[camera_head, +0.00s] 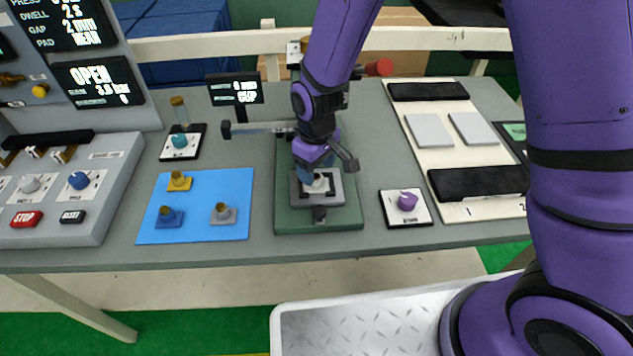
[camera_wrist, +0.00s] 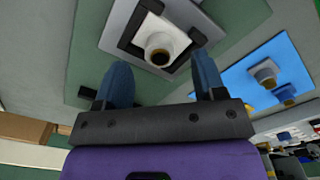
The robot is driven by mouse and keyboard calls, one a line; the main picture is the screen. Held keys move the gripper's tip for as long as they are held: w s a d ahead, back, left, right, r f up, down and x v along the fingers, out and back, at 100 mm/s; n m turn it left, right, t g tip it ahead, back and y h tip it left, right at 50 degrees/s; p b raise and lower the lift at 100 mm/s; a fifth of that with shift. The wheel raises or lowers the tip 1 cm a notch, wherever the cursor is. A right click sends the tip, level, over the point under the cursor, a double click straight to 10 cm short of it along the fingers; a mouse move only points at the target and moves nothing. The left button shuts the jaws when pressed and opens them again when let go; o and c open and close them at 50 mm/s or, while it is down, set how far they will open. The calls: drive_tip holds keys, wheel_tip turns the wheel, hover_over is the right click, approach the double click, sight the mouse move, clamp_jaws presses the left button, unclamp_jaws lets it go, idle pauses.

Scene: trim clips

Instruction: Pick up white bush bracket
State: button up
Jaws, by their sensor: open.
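The white bush bracket (camera_wrist: 160,44) is a white plate with a round boss and a brown ring at its tip. It sits in the dark square nest of a grey block on the green fixture (camera_head: 285,215). In the head view the bracket (camera_head: 318,184) is partly hidden by my gripper (camera_head: 318,172). In the wrist view my gripper (camera_wrist: 160,75) has two blue fingers spread apart, one on each side of the bracket's boss. The fingers are empty; whether they touch the bracket cannot be told.
A blue mat (camera_head: 203,230) on the left holds yellow, blue and grey bush brackets. A purple piece (camera_head: 407,201) sits on a small pad at the right. A display (camera_head: 235,88) stands behind left. A control console (camera_head: 60,220) is at far left, and a white panel (camera_head: 465,212) with black bars at right.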

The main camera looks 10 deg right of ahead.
drive_tip(key=shift+f, duration=1.35)
drive_tip(key=c, duration=1)
drive_tip(key=shift+r, duration=0.1)
drive_tip(key=shift+c, duration=0.2)
